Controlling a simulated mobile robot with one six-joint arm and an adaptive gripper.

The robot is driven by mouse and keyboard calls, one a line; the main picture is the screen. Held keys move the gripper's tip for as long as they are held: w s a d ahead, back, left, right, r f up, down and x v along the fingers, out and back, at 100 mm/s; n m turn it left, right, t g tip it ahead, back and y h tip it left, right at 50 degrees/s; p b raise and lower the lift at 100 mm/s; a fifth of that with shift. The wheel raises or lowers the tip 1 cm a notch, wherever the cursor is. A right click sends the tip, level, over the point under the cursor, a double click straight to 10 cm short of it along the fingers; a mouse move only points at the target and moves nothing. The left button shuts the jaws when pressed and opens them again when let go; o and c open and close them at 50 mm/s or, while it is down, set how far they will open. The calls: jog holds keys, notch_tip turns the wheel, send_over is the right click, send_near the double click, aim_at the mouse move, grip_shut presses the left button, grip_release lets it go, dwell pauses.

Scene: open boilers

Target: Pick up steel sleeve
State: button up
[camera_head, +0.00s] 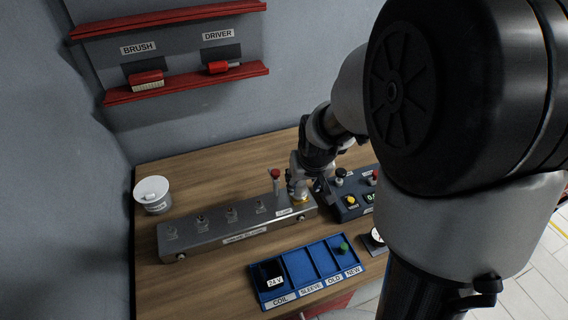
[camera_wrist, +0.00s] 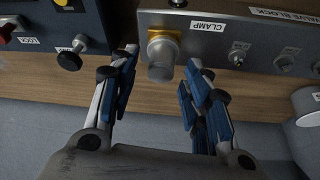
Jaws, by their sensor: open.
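A silver cylinder, which looks like the steel sleeve (camera_wrist: 161,70), stands on a yellow base (camera_wrist: 166,37) at the CLAMP end of the grey valve block (camera_wrist: 210,45). My gripper (camera_wrist: 160,59) is open, with one fingertip to each side of the cylinder. A gap shows on both sides, so it is not held. In the head view my gripper (camera_head: 301,187) is over the right end of the block (camera_head: 235,230); it hides most of the sleeve, and a bit of the yellow base (camera_head: 301,198) shows below.
A blue tray (camera_head: 303,287) lies in front of the block; its COIL slot holds a black 24 V part (camera_head: 270,273), its NEW slot a green-topped part (camera_head: 344,248). A red-topped post (camera_head: 275,180) and a control box (camera_head: 352,204) are close to my gripper. A white tub (camera_head: 152,194) stands left.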

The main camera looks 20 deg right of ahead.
aim_at(300, 183)
jog(key=b+x, duration=0.1)
jog(key=x, duration=0.1)
jog(key=b+x, duration=0.1)
jog(key=x, duration=0.2)
jog(key=shift+w+a, duration=0.1)
jog(key=shift+w, duration=0.25)
jog(key=shift+r, duration=0.1)
jog(key=shift+c, duration=0.3)
jog(key=c, duration=0.7)
